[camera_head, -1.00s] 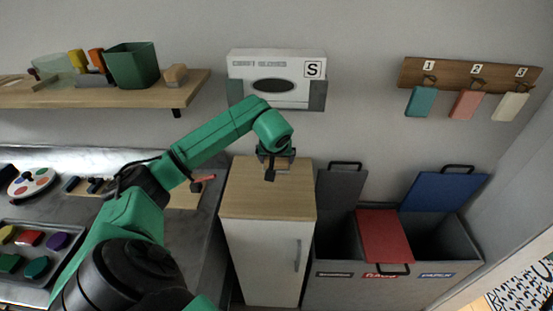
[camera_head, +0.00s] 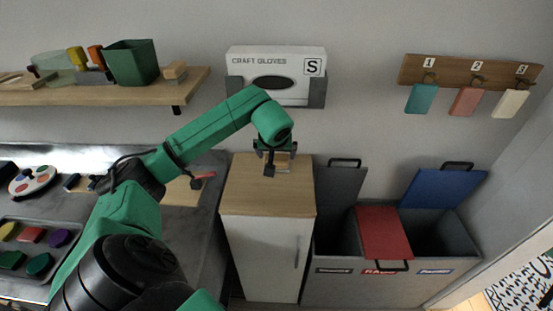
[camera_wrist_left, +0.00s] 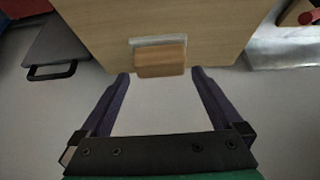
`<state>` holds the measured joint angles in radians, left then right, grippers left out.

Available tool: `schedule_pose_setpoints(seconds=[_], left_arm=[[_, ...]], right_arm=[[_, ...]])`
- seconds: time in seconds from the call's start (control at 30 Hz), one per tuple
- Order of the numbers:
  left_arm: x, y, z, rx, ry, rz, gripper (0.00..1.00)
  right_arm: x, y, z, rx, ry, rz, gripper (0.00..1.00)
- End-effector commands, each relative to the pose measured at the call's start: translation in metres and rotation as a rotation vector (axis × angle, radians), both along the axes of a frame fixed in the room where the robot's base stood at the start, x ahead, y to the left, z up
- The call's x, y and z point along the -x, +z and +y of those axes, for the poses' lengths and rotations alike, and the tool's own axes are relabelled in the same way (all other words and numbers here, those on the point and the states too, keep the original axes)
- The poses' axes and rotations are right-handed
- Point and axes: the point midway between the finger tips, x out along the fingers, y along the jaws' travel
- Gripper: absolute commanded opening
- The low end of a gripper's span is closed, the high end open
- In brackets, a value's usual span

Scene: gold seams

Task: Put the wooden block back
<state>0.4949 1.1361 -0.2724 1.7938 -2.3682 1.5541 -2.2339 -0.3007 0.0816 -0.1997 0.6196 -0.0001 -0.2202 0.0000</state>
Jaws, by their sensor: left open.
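The wooden block (camera_wrist_left: 160,60) lies on the wooden top of a white cabinet, near one edge in the left wrist view. It is brown with a pale grey strip along one side. In the head view it is mostly hidden behind my left gripper (camera_head: 275,164). In the left wrist view my left gripper (camera_wrist_left: 160,76) is open, its two dark fingers apart with the block between and just beyond their tips. I cannot tell how high the fingers are above the cabinet top. My right gripper is not in view.
The cabinet (camera_head: 238,200) stands between the grey counter (camera_head: 205,225) and bins with a red lid (camera_head: 384,232). A wall shelf (camera_head: 120,97) holds a green cup (camera_head: 131,64) and another small wooden block (camera_head: 174,71). A glove box (camera_head: 276,74) hangs above the cabinet.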

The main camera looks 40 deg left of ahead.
Motion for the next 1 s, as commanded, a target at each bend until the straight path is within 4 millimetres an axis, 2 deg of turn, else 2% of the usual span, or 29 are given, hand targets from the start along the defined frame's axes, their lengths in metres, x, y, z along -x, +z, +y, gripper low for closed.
schedule_pose_setpoints(seconds=[0.1,0.3,1.0], left_arm=[[0.014,0.029,-0.011,-0.003,-0.001,-0.007,1.00],[0.031,0.061,-0.023,-0.001,0.000,-0.003,1.00],[0.034,0.065,-0.025,0.001,0.001,0.000,1.00]], right_arm=[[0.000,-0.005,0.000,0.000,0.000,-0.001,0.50],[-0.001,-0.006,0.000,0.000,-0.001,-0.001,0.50],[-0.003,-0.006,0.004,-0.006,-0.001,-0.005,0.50]])
